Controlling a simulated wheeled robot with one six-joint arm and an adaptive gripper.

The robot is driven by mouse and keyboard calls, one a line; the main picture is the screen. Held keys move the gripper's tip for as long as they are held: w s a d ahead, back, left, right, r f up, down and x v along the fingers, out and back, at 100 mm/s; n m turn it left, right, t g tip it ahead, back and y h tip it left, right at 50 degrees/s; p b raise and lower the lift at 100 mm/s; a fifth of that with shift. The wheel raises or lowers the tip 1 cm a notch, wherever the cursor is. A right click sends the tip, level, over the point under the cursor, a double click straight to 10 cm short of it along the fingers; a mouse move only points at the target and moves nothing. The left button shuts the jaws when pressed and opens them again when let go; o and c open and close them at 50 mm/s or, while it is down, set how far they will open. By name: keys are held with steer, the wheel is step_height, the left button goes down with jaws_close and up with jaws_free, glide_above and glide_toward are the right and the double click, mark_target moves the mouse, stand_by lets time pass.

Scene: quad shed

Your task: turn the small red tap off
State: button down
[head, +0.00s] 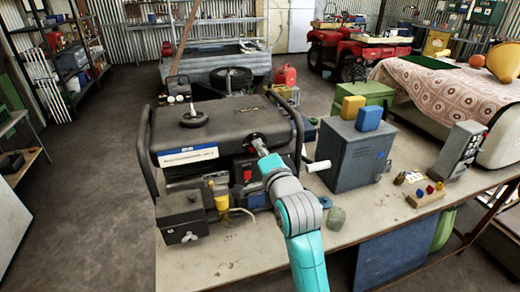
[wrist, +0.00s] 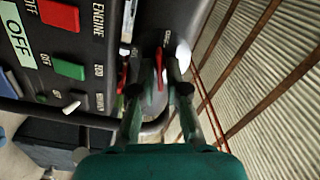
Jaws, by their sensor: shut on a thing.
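A black generator (head: 225,125) stands on the bench, and its control panel fills the left of the wrist view (wrist: 75,45). A small red tap (wrist: 160,68) shows as a thin red lever between the fingers of my gripper (wrist: 156,62). More red shows just left of the left finger; I cannot tell whether it is the same part. My gripper is shut on the tap at the generator's side. In the head view my gripper (head: 260,147) reaches the generator's upper right end, and the tap is hidden there.
A grey metal box (head: 350,155) with yellow and blue blocks on top stands close right of my arm. A small dark box (head: 182,212) and a yellow fitting (head: 222,203) sit at the generator's front.

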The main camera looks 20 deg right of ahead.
steer(key=shift+f+m, duration=0.1)
steer(key=shift+m, duration=1.6)
steer(key=c, duration=1.2)
jaws_free()
steer(key=shift+c, duration=0.2)
steer(key=s, duration=1.2)
